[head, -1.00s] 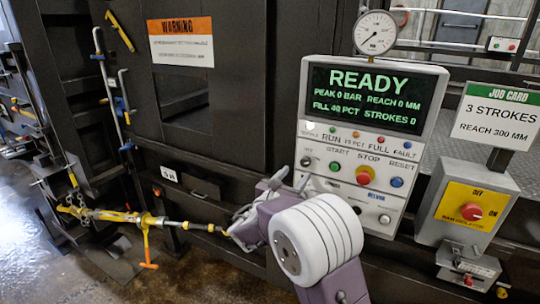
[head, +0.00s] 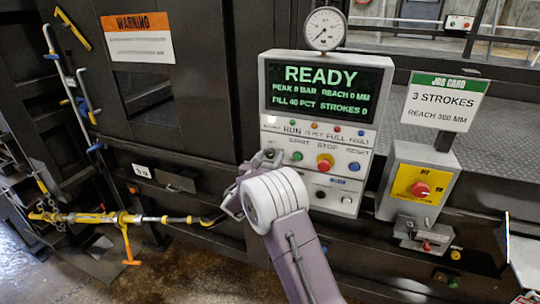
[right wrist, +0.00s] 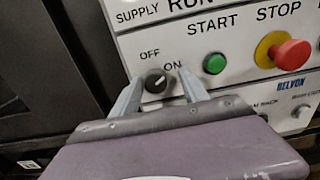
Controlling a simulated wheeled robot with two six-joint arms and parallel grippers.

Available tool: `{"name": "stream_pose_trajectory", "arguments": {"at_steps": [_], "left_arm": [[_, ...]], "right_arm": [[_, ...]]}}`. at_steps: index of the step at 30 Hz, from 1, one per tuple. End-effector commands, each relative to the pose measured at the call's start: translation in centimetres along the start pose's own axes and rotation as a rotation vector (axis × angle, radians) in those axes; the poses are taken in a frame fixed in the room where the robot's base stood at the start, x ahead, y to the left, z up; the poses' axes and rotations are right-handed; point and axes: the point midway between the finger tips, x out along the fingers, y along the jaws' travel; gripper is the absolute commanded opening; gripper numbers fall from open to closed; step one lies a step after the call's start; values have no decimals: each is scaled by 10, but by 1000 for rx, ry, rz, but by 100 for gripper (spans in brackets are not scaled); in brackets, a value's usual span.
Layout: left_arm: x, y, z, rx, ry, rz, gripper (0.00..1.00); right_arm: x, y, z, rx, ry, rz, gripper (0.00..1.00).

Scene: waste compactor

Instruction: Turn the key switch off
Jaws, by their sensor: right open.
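The key switch (right wrist: 156,82) is a round dark knob with a pale mark, under the labels OFF and ON on the grey control panel. Its mark seems to point up and right, toward ON. In the right wrist view, my right gripper (right wrist: 160,90) is open, with one finger on each side of the knob; I cannot tell whether they touch it. In the head view my right gripper (head: 256,166) is at the panel's left edge and partly hides the switch area. My left gripper is not in view.
Right of the switch are a green START button (right wrist: 214,63) and a red STOP button (right wrist: 290,54) on a yellow base. The READY screen (head: 324,90) is above.

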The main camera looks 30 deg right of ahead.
Motion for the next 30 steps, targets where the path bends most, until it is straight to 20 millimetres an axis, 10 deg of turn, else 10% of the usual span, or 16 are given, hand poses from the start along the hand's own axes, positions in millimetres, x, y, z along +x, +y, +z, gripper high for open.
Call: {"name": "stream_pose_trajectory", "arguments": {"at_steps": [2, 8, 30], "left_arm": [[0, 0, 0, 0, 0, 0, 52], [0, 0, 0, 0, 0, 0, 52], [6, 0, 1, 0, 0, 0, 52]], "right_arm": [[0, 0, 0, 0, 0, 1, 52], [-1, 1, 0, 0, 0, 2, 0], [-1, 0, 0, -340, 0, 1, 0]]}}
